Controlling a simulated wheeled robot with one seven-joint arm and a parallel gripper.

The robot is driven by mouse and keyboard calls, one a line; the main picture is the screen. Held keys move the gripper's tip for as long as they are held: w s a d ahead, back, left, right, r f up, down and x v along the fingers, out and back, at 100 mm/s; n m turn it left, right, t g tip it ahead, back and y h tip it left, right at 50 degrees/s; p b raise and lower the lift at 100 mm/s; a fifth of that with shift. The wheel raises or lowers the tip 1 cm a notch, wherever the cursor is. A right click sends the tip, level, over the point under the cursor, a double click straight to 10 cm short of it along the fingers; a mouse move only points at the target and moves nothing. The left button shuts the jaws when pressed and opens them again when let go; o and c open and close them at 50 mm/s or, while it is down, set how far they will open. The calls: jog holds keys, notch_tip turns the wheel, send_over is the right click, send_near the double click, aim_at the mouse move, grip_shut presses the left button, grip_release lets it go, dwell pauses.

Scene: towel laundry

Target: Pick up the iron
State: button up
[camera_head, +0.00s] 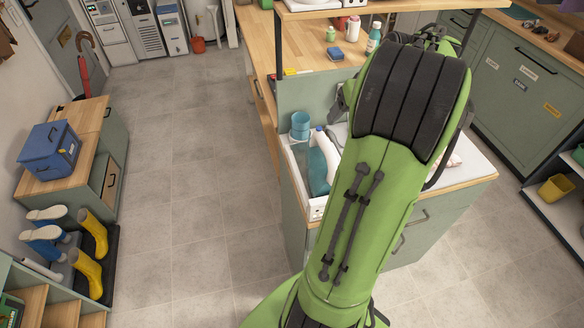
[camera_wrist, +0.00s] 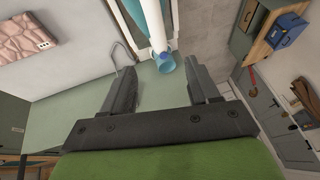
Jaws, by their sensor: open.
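I cannot make out an iron in either view; my arm hides much of the worktop in the head view. My gripper (camera_wrist: 162,70) is open, its two dark fingers apart, with nothing held between them in the wrist view.
The white tray (camera_head: 317,210) sits at the left edge of the worktop (camera_head: 478,168). A pinkish folded cloth (camera_wrist: 28,38) lies on the pale surface. A blue box (camera_head: 50,150) is on the left cabinet. The floor between is clear.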

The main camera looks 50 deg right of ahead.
aim_at(325, 140)
jog(key=b+x, duration=0.1)
jog(key=x, duration=1.5)
jog(key=shift+s+d+b, duration=0.1)
jog(key=shift+d+b, duration=0.1)
jog(key=shift+b, duration=0.2)
jog(key=shift+s+r, duration=0.1)
jog(key=shift+r, duration=0.05)
jog(key=shift+c, duration=1.3)
grip_shut()
jog(key=shift+r, duration=0.1)
